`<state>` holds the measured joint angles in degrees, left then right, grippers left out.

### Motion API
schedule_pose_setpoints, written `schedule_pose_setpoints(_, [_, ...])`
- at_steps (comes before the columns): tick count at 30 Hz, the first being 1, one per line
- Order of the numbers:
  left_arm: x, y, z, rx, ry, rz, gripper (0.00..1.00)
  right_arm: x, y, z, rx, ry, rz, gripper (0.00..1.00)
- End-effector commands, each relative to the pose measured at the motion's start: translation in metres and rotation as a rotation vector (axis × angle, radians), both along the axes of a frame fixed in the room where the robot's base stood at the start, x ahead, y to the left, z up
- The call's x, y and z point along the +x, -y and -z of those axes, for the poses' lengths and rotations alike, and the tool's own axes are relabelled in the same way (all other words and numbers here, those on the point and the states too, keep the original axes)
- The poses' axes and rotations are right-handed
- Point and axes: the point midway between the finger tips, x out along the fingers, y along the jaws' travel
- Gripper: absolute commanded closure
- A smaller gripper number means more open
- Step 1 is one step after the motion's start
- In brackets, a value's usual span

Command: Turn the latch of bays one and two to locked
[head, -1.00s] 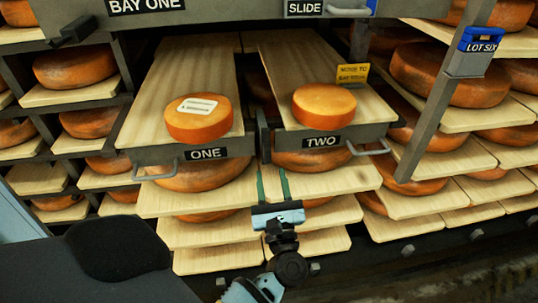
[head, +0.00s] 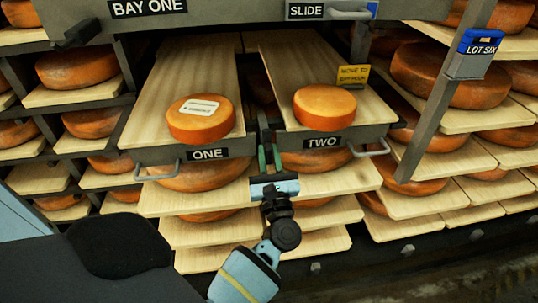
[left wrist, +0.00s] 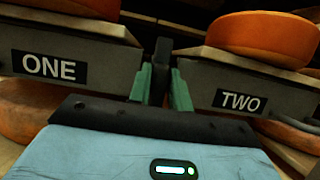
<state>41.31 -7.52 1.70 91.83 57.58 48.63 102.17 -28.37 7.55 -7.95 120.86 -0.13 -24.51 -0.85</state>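Drawer board one (head: 190,78) and drawer board two (head: 312,72) are pulled out side by side, each with an orange cheese wheel on top. A dark upright bar, seemingly the latch (left wrist: 161,62), stands in the gap between their front panels. My left gripper (head: 269,152) is at this gap, its green fingers on either side of the bar. In the left wrist view (left wrist: 161,85) the fingers look closed against it, with little visible gap. The bar's lower end is hidden. A dark lever (head: 75,33) sits left of the BAY ONE sign (head: 147,7). My right gripper is not in view.
Metal pull handles stick out under panel one (head: 157,176) and panel two (head: 369,149). A grey upright post (head: 440,95) with a blue LOT SIX holder (head: 477,42) is to the right. Shelves of cheese surround the gap.

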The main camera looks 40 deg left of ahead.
Motion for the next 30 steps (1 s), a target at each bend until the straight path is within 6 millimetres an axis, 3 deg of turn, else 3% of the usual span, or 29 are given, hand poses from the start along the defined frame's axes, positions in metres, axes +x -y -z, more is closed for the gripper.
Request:
schedule_pose_setpoints(1, [0.0,0.0,0.0,0.0,0.0,-0.001,0.88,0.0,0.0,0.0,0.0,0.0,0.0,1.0])
schedule_pose_setpoints(4, [0.0,0.0,0.0,0.0,0.0,-0.001,1.0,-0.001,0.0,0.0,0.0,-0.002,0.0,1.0])
schedule_pose_setpoints(17, [0.0,0.0,-0.001,0.058,-0.066,-0.002,1.0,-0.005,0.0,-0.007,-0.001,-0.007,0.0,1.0])
schedule_pose_setpoints(30, [0.001,0.002,-0.003,0.3,-0.349,0.0,1.0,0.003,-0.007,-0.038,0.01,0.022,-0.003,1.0])
